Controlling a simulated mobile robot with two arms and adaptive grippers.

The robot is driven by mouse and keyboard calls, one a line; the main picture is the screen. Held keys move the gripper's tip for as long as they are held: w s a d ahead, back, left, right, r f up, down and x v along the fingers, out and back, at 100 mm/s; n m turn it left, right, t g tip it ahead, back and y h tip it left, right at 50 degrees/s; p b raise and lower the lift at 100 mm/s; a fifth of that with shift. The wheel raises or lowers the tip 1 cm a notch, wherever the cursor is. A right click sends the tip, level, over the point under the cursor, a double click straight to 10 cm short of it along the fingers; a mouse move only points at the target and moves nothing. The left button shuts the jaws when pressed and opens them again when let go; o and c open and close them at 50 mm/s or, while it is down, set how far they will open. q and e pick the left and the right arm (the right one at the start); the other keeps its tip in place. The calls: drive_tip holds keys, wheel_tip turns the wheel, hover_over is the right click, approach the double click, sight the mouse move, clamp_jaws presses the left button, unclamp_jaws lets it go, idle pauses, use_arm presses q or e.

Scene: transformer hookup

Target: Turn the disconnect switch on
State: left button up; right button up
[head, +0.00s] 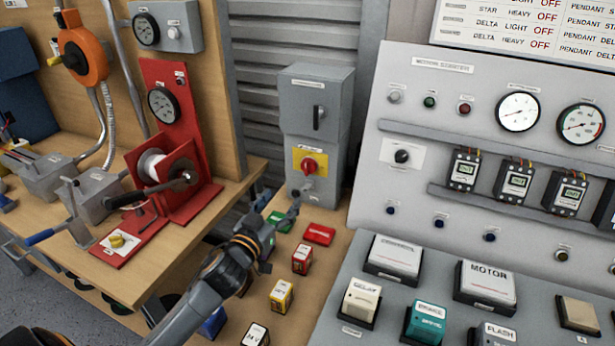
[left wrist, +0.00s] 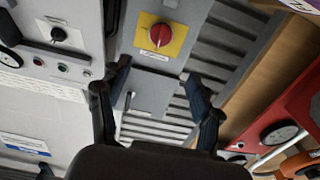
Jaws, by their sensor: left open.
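The disconnect switch is a red rotary knob (head: 309,165) on a yellow plate (head: 299,155), on the front of a grey box (head: 315,125). In the left wrist view the knob (left wrist: 160,35) shows near the top, beyond the fingertips. Its on or off position cannot be read. My left gripper (head: 294,203) reaches up from the lower left and is just below the knob, apart from it. In the left wrist view the gripper (left wrist: 155,80) is open and empty, its two fingers spread below the knob. My right gripper is in neither view.
A grey panel (head: 440,105) with gauges and meters stands at right. Small coloured blocks, including a red one (head: 319,234), lie on the wooden bench below the box. A red stand with a spool (head: 165,165) is at left. The grey box's upper part has a black handle (head: 319,118).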

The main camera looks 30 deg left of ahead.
sight(306, 169)
use_arm(q)
drive_tip(key=w, duration=0.4)
drive_tip(key=w+p, duration=0.1)
drive_tip(key=w, duration=0.4)
drive_tip(key=w+a, duration=0.1)
drive_tip(key=w, duration=0.4)
drive_tip(key=shift+f, duration=0.25)
drive_tip(key=shift+d, duration=0.1)
drive_tip(key=shift+c, duration=0.4)
drive_tip(key=c, duration=1.1)
